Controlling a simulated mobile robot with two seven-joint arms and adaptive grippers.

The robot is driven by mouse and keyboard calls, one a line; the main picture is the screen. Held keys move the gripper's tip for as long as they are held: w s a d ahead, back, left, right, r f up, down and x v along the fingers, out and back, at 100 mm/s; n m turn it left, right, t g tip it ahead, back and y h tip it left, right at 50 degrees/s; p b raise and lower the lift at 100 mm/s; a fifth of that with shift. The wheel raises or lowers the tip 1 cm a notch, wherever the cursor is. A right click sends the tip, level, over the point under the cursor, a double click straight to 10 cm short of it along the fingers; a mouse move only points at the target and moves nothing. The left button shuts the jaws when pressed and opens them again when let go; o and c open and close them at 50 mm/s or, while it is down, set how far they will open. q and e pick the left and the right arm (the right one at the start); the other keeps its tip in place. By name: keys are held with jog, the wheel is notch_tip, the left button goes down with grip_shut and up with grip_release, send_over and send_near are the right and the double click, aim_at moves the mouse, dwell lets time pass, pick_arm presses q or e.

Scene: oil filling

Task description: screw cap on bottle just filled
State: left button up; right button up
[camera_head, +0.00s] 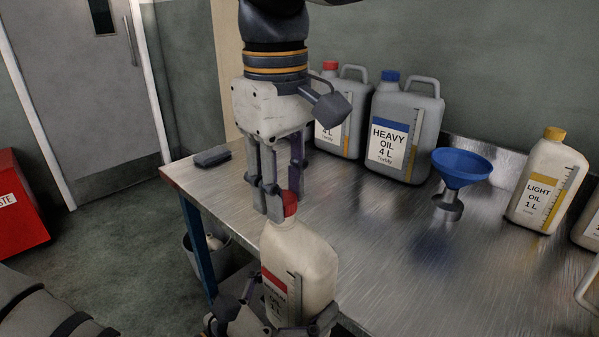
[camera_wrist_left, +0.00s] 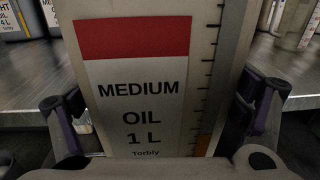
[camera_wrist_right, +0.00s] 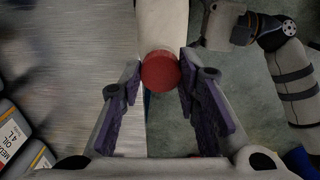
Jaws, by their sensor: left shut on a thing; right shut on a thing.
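The red cap (camera_head: 290,203) sits at the top of the bottle's neck. My right gripper (camera_head: 276,207) points down from above, shut on the cap. In the right wrist view the cap (camera_wrist_right: 160,70) shows between the fingertips, in line with the bottle.
A heavy oil jug (camera_head: 404,130), a red-capped jug (camera_head: 341,122), a blue funnel (camera_head: 461,168) on a stand and a light oil bottle (camera_head: 547,184) stand behind and right. A dark block (camera_head: 212,156) lies at the table's left. The metal table (camera_head: 400,270) is clear right of the bottle.

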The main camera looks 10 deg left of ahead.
jog(key=shift+f, duration=0.45)
